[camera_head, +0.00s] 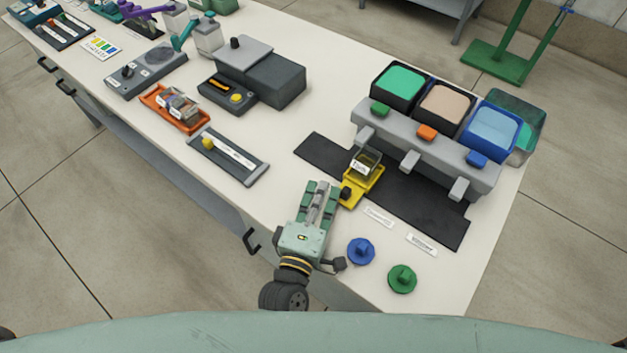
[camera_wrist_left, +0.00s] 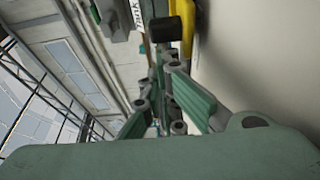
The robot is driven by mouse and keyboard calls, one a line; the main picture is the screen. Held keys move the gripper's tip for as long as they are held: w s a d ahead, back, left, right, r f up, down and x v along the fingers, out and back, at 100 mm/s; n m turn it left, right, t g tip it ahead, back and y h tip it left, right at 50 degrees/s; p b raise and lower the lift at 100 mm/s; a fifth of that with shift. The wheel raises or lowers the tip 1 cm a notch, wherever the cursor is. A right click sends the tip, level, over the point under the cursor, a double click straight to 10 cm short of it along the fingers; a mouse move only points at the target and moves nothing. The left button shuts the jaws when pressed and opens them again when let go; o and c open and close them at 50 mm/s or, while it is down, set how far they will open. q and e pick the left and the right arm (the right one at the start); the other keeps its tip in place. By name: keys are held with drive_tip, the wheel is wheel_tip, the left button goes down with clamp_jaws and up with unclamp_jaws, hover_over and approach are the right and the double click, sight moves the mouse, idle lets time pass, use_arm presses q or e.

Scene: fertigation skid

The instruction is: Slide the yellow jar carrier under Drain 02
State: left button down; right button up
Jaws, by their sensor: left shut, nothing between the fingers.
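The yellow jar carrier (camera_head: 353,197) lies on the black mat (camera_head: 425,211) with a clear, labelled jar (camera_head: 367,160) on it. It is in front of the grey manifold, roughly between its left spout (camera_head: 365,135) and middle spout (camera_head: 409,160). I cannot read which outlet is Drain 02. My left gripper (camera_head: 323,187) is shut and empty, just left of the carrier's black knob (camera_head: 346,193); I cannot tell whether they touch. In the left wrist view the knob (camera_wrist_left: 171,28) and yellow carrier edge (camera_wrist_left: 208,30) show beyond the gripper (camera_wrist_left: 163,62). My right gripper is out of view.
Green, beige and blue tanks stand behind the manifold (camera_head: 480,176), whose right spout (camera_head: 459,188) overhangs the mat. Blue (camera_head: 361,251) and green (camera_head: 402,279) knobbed discs sit near the front edge. A grey slotted tray (camera_head: 232,160) and dark box lie left. The mat's right half is clear.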

use_arm(q)
drive_tip(key=shift+s+d, duration=0.85)
drive_tip(key=shift+d, duration=0.3)
drive_tip(key=shift+s+d, duration=0.15)
drive_tip(key=shift+d, duration=0.2)
drive_tip(key=shift+s+d, duration=0.1)
drive_tip(key=shift+s, duration=0.05)
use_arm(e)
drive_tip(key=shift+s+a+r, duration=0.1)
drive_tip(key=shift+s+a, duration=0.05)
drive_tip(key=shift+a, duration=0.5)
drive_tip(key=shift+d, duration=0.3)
